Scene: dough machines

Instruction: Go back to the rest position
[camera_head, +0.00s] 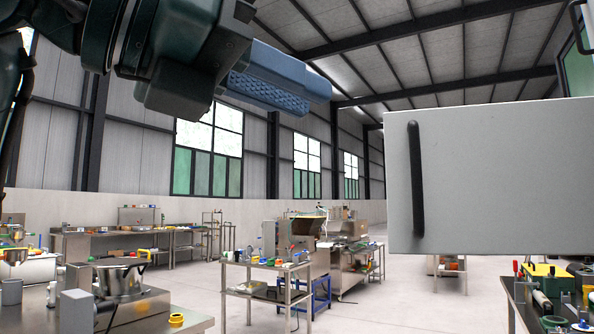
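My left gripper (318,97) reaches in from the upper left on its dark green arm. Its two blue fingers point right, high in the picture, with a ribbed texture on the lower side. They overlap from this angle, so I cannot tell if there is a gap between them. I see nothing held in them. They are left of a grey door-like panel (500,180) with a black vertical handle (416,180) and look apart from it. My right gripper is out of view.
A metal workbench (185,322) with a steel bowl (120,279) is at the lower left. A small metal table (264,265) with several items stands mid-floor, with machines behind it. A cluttered dark table (520,318) is at the lower right. Open floor (400,300) lies between.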

